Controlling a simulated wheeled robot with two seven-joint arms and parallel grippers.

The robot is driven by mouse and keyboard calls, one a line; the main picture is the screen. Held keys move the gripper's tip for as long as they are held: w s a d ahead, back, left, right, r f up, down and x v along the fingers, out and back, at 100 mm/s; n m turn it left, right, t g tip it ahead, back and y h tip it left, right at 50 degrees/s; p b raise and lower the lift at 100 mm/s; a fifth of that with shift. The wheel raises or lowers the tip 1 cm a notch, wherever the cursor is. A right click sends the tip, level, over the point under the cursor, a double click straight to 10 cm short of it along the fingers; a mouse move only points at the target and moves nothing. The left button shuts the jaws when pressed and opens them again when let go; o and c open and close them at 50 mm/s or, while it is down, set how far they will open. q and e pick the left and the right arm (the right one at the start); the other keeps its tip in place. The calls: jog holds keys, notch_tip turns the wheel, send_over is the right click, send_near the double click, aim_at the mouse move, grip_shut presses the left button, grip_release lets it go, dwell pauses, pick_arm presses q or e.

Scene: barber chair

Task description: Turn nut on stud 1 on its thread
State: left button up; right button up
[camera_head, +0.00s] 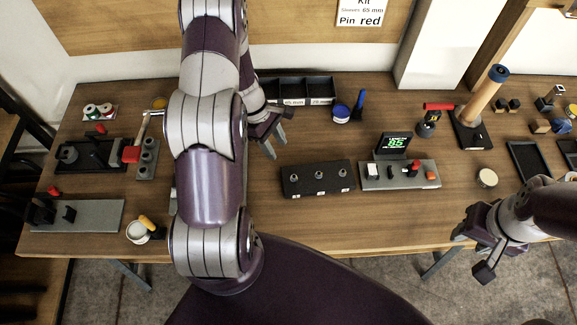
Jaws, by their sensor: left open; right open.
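A dark block (318,186) with three upright studs lies near the middle of the workbench. Each stud has a small silvery nut-like piece on it: the left one (295,177), the middle one (319,174) and the right one (343,170). The small white labels in front of them are too small to read, so I cannot tell which is stud 1. My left gripper (276,143) is open and empty, behind and left of the block, apart from it. My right gripper (471,252) is open and empty at the bench's front edge, far to the right.
A grey panel (400,183) with a lit display (396,142) stands right of the block. A black bin (322,88) with compartments is behind. A blue-lidded container (342,112) stands between. The bench in front of the block is clear. My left arm hides part of the bench.

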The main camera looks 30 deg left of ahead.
aim_at(294, 177)
pick_arm(q)
jog(key=p+x, duration=0.1)
jog(key=x, duration=1)
jog(key=shift+d+p, duration=0.1)
jog(key=shift+p, duration=0.3)
jog(key=shift+w+d+f, duration=0.1)
jog(key=shift+d+f, duration=0.3)
jog(key=shift+a, duration=0.1)
jog(key=shift+c, duration=1.2)
grip_shut()
pick_arm(e)
jog(key=shift+w+d+r, duration=0.1)
jog(key=shift+d+r, duration=0.05)
jog(key=shift+r, duration=0.3)
jog(key=shift+w+d+r, duration=0.1)
jog(key=shift+d+r, duration=0.05)
jog(key=shift+r, duration=0.25)
